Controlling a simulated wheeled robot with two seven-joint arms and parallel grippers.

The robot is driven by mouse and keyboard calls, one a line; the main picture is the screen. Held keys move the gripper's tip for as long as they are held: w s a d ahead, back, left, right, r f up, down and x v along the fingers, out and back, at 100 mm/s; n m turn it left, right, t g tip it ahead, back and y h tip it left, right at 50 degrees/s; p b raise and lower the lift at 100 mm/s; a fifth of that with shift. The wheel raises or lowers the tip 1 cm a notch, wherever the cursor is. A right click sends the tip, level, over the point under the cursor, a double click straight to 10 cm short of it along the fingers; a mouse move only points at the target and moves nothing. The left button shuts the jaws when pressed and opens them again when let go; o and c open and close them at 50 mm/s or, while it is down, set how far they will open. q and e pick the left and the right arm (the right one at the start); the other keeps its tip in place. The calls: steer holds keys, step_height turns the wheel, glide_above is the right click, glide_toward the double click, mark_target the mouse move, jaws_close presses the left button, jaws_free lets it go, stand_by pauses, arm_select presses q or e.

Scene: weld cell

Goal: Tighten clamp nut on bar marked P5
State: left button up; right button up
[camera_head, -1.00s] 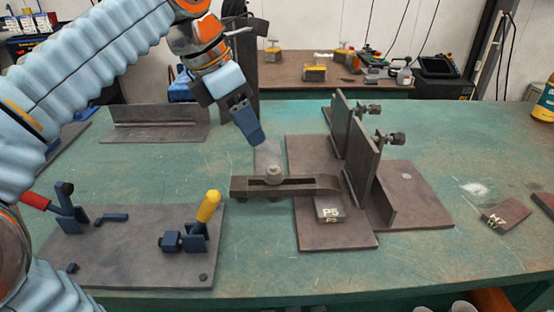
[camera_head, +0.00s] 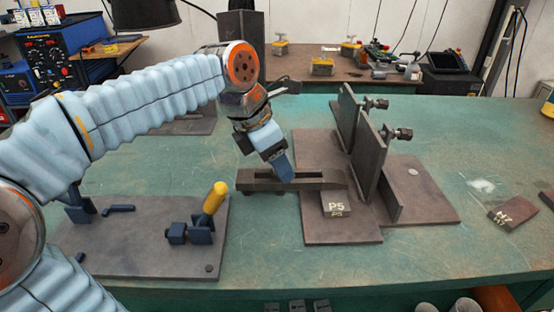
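The block marked P5 (camera_head: 335,204) sits on the brown base plate (camera_head: 335,233), just in front of the dark slotted clamp bar (camera_head: 325,180). The bar lies level, its right end over the plate near the upright plates. My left gripper (camera_head: 285,175) points down onto the middle of the bar, its fingertips at the slot. The clamp nut is hidden behind the fingers, so I cannot see whether they are shut on it. My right gripper is not in view.
A fixture plate (camera_head: 130,262) with a yellow-handled toggle clamp (camera_head: 213,198) lies at the left front. Two upright plates (camera_head: 368,158) with bolts stand right of the bar. A block marked with a 7 (camera_head: 512,213) lies at the right. The green table (camera_head: 440,250) is clear at the front right.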

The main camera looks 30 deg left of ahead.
arm_select(q)
steer(key=c, duration=0.9)
